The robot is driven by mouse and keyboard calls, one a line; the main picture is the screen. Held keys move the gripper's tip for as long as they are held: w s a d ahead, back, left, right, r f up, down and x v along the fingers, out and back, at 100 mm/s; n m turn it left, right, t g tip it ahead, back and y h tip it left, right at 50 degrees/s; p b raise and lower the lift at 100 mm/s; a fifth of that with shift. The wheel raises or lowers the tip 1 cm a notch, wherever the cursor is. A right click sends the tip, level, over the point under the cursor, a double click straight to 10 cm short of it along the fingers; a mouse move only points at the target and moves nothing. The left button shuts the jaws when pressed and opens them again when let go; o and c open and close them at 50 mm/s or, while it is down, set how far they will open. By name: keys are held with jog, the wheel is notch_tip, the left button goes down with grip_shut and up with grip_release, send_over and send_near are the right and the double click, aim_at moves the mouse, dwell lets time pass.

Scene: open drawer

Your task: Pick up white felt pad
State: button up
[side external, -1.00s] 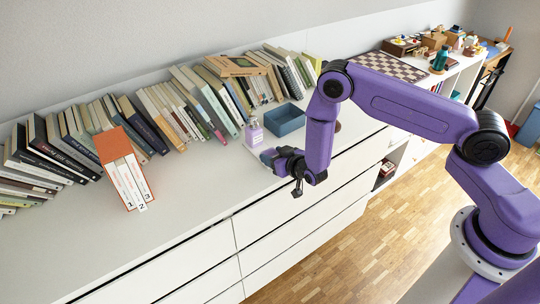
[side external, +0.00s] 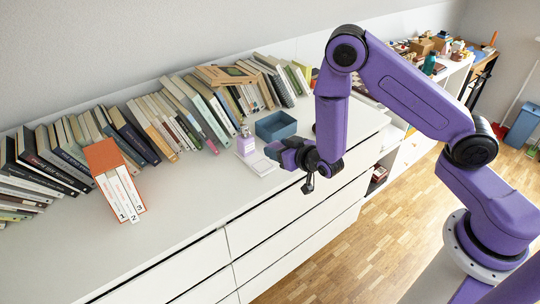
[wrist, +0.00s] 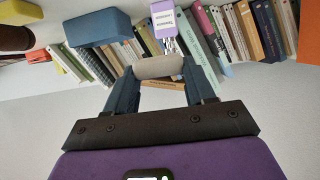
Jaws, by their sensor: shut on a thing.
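My gripper (wrist: 160,72) is shut on the white felt pad (wrist: 160,66), an off-white piece with rounded ends held between the two blue-grey fingertips in the wrist view. The pad cannot be made out for certain there, as the fingers are small and dark.
A blue open box (side external: 276,126) stands behind my gripper on the dresser top (side external: 190,205). The lavender bottle (side external: 246,143) stands beside a pale flat square (side external: 258,163). A row of books (side external: 165,120) lines the wall. An orange-cased book set (side external: 103,157) stands left.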

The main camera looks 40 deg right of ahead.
jog(key=d+v, duration=0.1)
jog(key=v, duration=0.8)
jog(key=shift+d+r, duration=0.15)
jog(key=shift+d, duration=0.1)
